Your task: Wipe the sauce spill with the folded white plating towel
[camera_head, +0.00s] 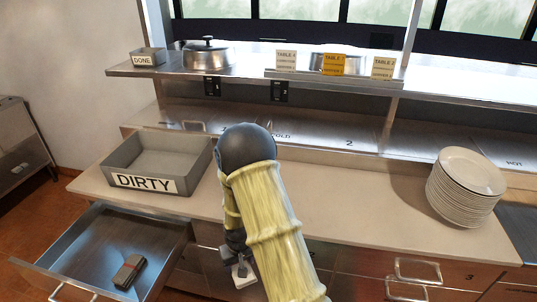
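My arm, in a yellow sleeve with a dark joint, rises in the middle of the head view and hides part of the counter. My gripper (242,273) hangs low beside the sleeve, in front of the drawer fronts below the counter edge. A small whitish part shows at its end; I cannot tell whether it is the gripper itself or something held. Its fingers are too small and covered to read. I see no folded white towel that I can make out for sure, and no sauce spill shows on the visible counter.
An open drawer (94,222) at lower left holds a small dark grey and reddish object (129,271). A grey bin marked DIRTY (196,174) stands on the counter (330,186). A plate stack (465,187) stands right. The counter between looks clear. Pots and cards occupy the shelf (262,77).

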